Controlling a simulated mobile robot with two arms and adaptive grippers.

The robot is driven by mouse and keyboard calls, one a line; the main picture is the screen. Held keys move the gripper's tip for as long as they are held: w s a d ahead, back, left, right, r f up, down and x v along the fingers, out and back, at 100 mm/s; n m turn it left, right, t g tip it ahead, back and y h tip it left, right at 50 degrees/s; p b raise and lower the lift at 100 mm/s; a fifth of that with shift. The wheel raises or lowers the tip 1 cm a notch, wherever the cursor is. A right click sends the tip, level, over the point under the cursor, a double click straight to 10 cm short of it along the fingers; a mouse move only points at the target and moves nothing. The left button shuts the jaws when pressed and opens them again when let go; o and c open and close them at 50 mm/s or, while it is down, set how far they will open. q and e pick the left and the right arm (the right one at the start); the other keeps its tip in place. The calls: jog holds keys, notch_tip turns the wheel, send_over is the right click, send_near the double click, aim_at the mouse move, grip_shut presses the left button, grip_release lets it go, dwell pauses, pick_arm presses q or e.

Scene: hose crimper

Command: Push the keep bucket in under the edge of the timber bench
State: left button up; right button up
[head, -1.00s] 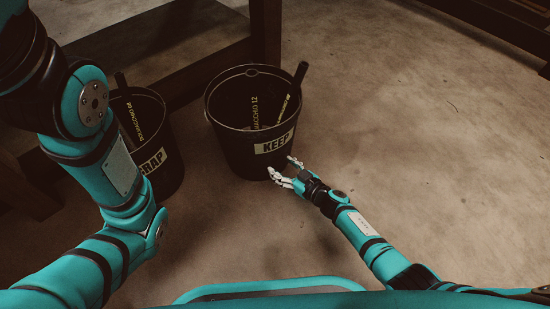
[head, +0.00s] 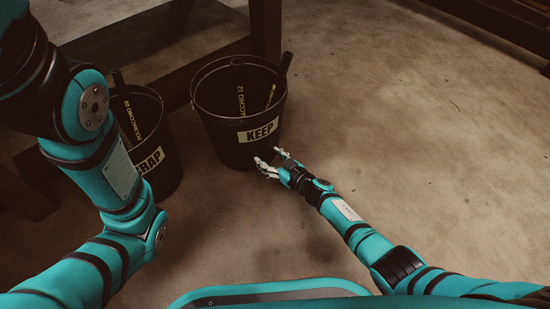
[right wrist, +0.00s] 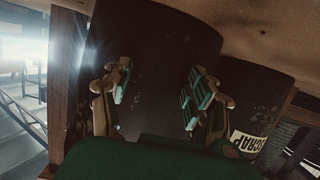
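The keep bucket (head: 226,125) is black, upright on the floor, with a KEEP label on its near side and dark lengths with yellow lettering inside. The timber bench (head: 266,25) stands behind it; the bucket's far rim is close to a bench leg and hides its foot. My right gripper (head: 268,157) is open low at the bucket's near side, fingers pointing at its wall. In the right wrist view the bucket's dark wall (right wrist: 155,50) fills the space beyond the spread fingers. Contact is hard to tell. My left arm shows, but its gripper does not.
A black scrap bucket (head: 165,165) stands to the left of the keep bucket, partly hidden by my left arm; it also shows in the right wrist view (right wrist: 265,95). The bench's lower board (head: 170,70) lies behind both. Open concrete floor (head: 420,150) lies to the right.

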aim_at(260, 156)
jog(key=shift+w+a+b, duration=0.25)
jog(key=shift+w+a, duration=0.1)
jog(key=shift+a, duration=0.45)
jog(key=shift+w+a+b, duration=0.2)
jog(key=shift+w+a, duration=0.1)
jog(key=shift+a, duration=0.45)
jog(key=shift+w+a+r, duration=0.1)
jog(key=shift+w+a, duration=0.05)
jog(key=shift+w, duration=0.05)
jog(key=shift+s+d+p, duration=0.2)
jog(key=shift+s+p, duration=0.05)
jog(key=shift+p, duration=0.1)
jog(key=s+d+p, duration=0.2)
jog(key=s, duration=0.1)
jog(key=shift+s+d, duration=0.25)
jog(key=shift+d, duration=0.05)
jog(key=shift+s+d+p, duration=0.35)
jog(key=shift+s+p, duration=0.05)
jog(key=shift+p, duration=0.05)
jog(key=shift+d, duration=0.1)
